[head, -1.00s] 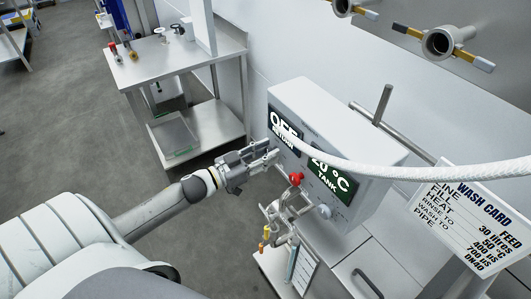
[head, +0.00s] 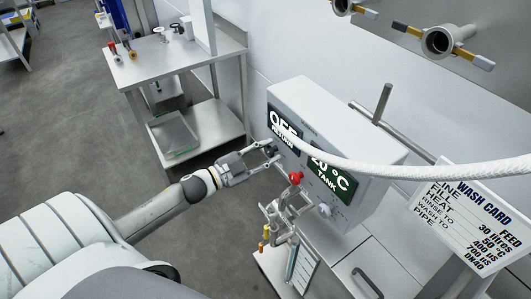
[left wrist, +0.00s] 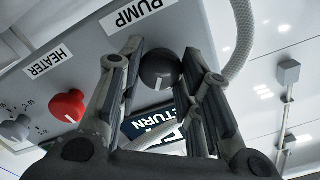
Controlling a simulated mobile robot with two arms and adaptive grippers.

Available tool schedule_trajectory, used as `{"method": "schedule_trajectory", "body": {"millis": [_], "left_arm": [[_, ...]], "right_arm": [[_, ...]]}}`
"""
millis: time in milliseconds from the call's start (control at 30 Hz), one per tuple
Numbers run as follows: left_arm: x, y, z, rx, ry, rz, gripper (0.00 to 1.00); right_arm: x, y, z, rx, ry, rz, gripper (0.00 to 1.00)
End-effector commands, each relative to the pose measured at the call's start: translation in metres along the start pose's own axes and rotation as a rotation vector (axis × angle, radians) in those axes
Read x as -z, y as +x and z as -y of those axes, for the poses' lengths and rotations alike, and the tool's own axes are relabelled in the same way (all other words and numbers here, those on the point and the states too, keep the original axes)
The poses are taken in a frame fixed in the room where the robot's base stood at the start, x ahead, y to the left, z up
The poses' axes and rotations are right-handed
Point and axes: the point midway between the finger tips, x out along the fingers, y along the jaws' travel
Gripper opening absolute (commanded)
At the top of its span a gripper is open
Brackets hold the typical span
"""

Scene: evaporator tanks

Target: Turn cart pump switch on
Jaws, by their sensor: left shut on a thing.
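The pump switch is a round black knob (left wrist: 159,68) with a white mark, below the PUMP label (left wrist: 140,24) in the left wrist view. My left gripper (head: 272,153) is at the lower left of the white control box (head: 318,125). In the left wrist view its fingers (left wrist: 155,80) stand on both sides of the black knob, shut on it. The box's displays read OFF, RETURN (head: 284,131) and 20 °C, TANK (head: 331,179). My right gripper is not in view.
A red knob (left wrist: 67,105) sits beside the HEATER label, near a grey knob (left wrist: 16,129). A white hose (head: 400,171) crosses in front of the box. A wash card (head: 470,222) stands at right, a steel table (head: 175,60) at the back.

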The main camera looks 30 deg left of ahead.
Motion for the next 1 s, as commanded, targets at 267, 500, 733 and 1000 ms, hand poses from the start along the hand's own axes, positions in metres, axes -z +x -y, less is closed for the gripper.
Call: {"method": "schedule_trajectory", "body": {"millis": [267, 500, 733, 1000], "left_arm": [[-0.001, 0.0, -0.002, 0.0, 0.262, -0.001, 0.09], [-0.002, 0.0, -0.003, 0.001, 0.49, 0.0, 0.09], [-0.002, 0.0, -0.004, 0.0, 0.688, 0.0, 0.09], [-0.002, 0.0, -0.004, 0.0, 0.855, 0.0, 0.09]], "right_arm": [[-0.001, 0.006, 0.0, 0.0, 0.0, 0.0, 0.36], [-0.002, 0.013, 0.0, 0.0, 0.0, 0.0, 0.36], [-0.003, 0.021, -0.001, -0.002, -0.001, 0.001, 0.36], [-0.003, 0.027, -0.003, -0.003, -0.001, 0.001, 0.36]]}}
